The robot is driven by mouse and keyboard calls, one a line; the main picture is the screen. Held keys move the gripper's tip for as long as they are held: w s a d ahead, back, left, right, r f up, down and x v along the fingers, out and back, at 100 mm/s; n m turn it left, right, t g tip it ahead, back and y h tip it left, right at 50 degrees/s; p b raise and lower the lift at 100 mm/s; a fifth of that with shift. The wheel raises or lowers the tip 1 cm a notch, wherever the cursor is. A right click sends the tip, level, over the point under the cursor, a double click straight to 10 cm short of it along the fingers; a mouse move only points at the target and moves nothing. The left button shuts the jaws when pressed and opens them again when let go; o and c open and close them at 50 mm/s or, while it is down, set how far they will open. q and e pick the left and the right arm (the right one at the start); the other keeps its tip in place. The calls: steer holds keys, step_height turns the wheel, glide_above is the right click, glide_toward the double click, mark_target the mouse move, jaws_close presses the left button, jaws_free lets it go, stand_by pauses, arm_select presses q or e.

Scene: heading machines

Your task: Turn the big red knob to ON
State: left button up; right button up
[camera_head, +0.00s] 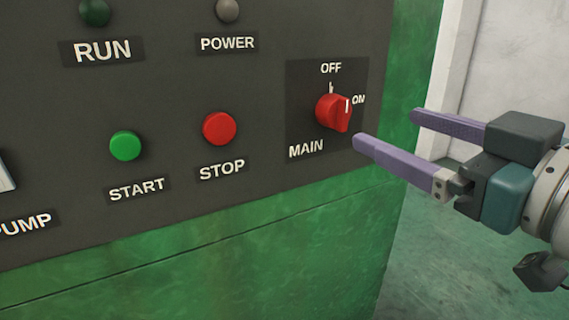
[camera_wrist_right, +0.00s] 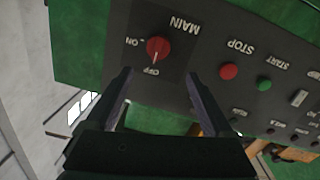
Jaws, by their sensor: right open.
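The big red knob (camera_head: 331,112) sits on a dark square plate labelled MAIN, with OFF above it and ON to its upper right. Its white line is roughly upright and points towards OFF. The wrist view also shows the knob (camera_wrist_right: 158,46), upside down, with the line towards OFF. My right gripper (camera_head: 389,129) is open and empty, to the right of the knob and apart from it. Its two purple fingers are spread and point at the panel. In the wrist view the knob appears beyond the gap between the fingertips. My left gripper is not in view.
A green START button (camera_head: 125,145) and a red STOP button (camera_head: 219,129) stand out left of the knob. RUN (camera_head: 95,12) and POWER (camera_head: 228,10) lamps are above. The green cabinet (camera_head: 250,265) ends right of the panel, with open floor beyond.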

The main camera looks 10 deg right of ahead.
mark_target(345, 114)
steer(key=x, duration=0.3)
steer(key=b+x, duration=0.1)
steer(key=x, duration=0.6)
steer(key=shift+w+d+f, duration=0.1)
steer(key=shift+w+f, duration=0.15)
steer(key=shift+f, duration=0.1)
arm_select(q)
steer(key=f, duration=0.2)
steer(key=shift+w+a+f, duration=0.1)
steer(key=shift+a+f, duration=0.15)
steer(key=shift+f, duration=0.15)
arm_select(e)
steer(key=c, duration=1.4)
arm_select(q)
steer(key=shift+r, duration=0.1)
arm_select(e)
steer(key=shift+o, duration=0.2)
